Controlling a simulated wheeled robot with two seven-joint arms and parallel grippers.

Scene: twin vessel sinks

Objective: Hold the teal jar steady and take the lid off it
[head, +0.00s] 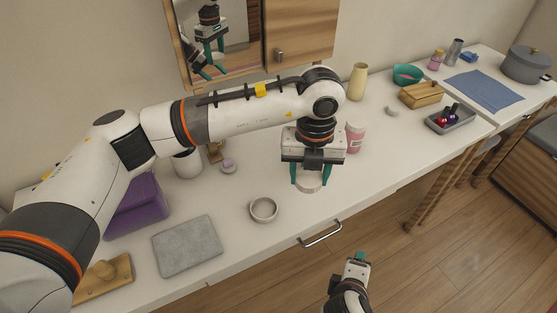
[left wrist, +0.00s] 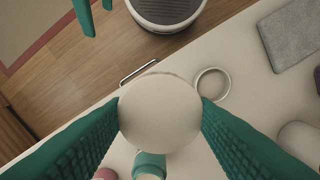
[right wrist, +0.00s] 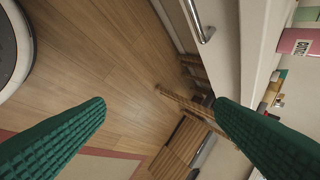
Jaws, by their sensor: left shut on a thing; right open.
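My left gripper (head: 310,176) points down over the counter, shut on a pale round thing (head: 308,184). In the left wrist view (left wrist: 160,118) its smooth off-white top (left wrist: 158,112) fills the space between the teal fingers.
An empty round dish (head: 263,209) stands left of my left gripper. A pink jar (head: 355,137) stands close behind it on the right. A grey slab (head: 186,246) and purple box (head: 138,212) lie further left. A drawer handle (head: 321,235) juts from the front.

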